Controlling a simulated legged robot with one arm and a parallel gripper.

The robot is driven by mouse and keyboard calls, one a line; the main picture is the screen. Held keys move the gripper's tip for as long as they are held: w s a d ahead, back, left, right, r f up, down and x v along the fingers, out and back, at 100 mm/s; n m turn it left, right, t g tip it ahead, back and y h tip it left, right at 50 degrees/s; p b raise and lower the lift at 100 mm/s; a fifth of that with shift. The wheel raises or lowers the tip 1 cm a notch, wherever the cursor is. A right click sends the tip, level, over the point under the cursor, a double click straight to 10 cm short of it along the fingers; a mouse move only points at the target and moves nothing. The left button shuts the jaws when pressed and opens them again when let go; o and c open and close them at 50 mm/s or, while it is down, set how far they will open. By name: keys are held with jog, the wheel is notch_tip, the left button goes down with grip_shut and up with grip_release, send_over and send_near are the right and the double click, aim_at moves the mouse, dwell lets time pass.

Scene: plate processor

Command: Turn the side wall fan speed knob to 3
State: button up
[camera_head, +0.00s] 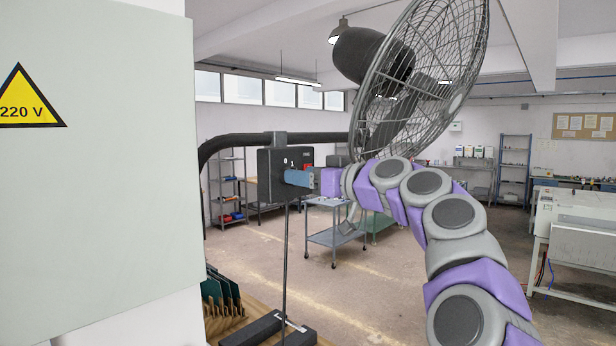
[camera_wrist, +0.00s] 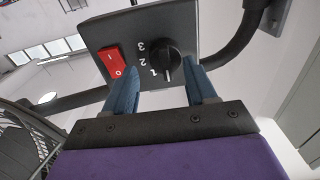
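The fan speed knob (camera_wrist: 166,57) is round and black, on a dark control box (camera_wrist: 190,20) with the white numerals 3, 2 and 1 on the knob's left. The knob's white mark points down toward my gripper, just right of the 1. In the head view the control box (camera_head: 268,187) is on a thin stand, its knob hidden. My gripper (camera_wrist: 164,73) is open, its blue fingers apart on the left and right of the knob with gaps showing. The fan (camera_head: 425,72) is above right.
A red rocker switch (camera_wrist: 115,65) sits left of the numerals, near the left finger. A thick black pipe (camera_head: 300,139) runs behind the box. A grey cabinet (camera_head: 95,210) with a 220 V sign fills the left. A wheeled cart (camera_head: 335,238) stands on open floor behind.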

jog(key=shift+s+a, duration=0.1)
jog(key=shift+a, duration=0.45)
jog(key=shift+c, duration=1.4)
jog(key=shift+s+a, duration=0.1)
jog(key=shift+c, duration=0.9)
grip_shut()
jog(key=shift+f, duration=0.1)
jog(key=m+p, duration=0.6)
jog(key=m, duration=0.2)
jog(key=m+p, duration=0.7)
jog(key=m, duration=0.1)
jog(key=m+p, duration=0.7)
jog(key=shift+w+d+f+m, duration=0.1)
jog(key=shift+w+d+m, duration=0.15)
jog(key=shift+m, duration=0.15)
jog(key=shift+s, duration=0.1)
